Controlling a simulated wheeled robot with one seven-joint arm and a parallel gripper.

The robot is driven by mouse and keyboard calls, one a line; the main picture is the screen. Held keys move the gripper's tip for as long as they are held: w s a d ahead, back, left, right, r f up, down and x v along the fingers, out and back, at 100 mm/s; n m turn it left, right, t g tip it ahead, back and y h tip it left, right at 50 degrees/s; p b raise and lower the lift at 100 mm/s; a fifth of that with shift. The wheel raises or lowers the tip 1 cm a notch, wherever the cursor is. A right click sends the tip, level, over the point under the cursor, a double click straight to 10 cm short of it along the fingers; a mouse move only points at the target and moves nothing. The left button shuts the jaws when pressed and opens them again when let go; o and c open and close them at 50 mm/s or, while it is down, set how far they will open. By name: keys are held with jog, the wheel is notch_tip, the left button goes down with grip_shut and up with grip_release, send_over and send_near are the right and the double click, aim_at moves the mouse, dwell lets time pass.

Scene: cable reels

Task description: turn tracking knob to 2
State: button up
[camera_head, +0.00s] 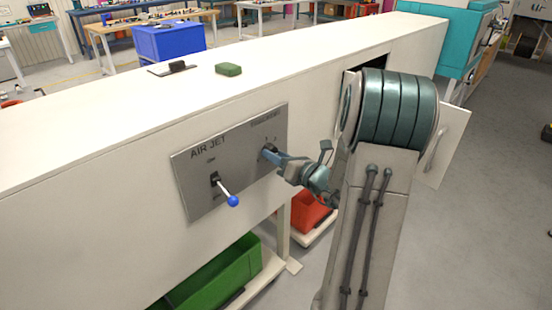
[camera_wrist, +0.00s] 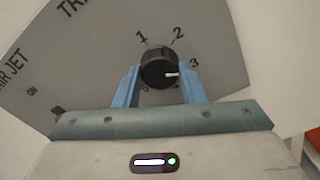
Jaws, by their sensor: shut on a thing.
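The black tracking knob (camera_wrist: 158,66) sits on a grey panel (camera_wrist: 228,75) in the wrist view. Its white mark points right, close to the 3 and a little below it. The numbers 1 and 2 show above the knob; the lower numbers are partly hidden. My gripper (camera_wrist: 158,80) has its blue fingers on both sides of the knob, shut on it. In the head view my gripper (camera_head: 269,155) reaches the right part of the panel (camera_head: 205,160), and the knob is mostly hidden by the fingers.
A lever with a blue ball (camera_head: 232,201) sticks out at the panel's left, under the words AIR JET. A green block (camera_head: 228,70) lies on the white machine's top (camera_head: 130,105). A green bin (camera_head: 225,275) and a red bin (camera_head: 307,211) stand below.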

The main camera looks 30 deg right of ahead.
jog(key=n+b, duration=1.1)
jog(key=b, duration=0.4)
dwell(0.3)
jog(key=o, duration=1)
jog(key=shift+d, duration=0.1)
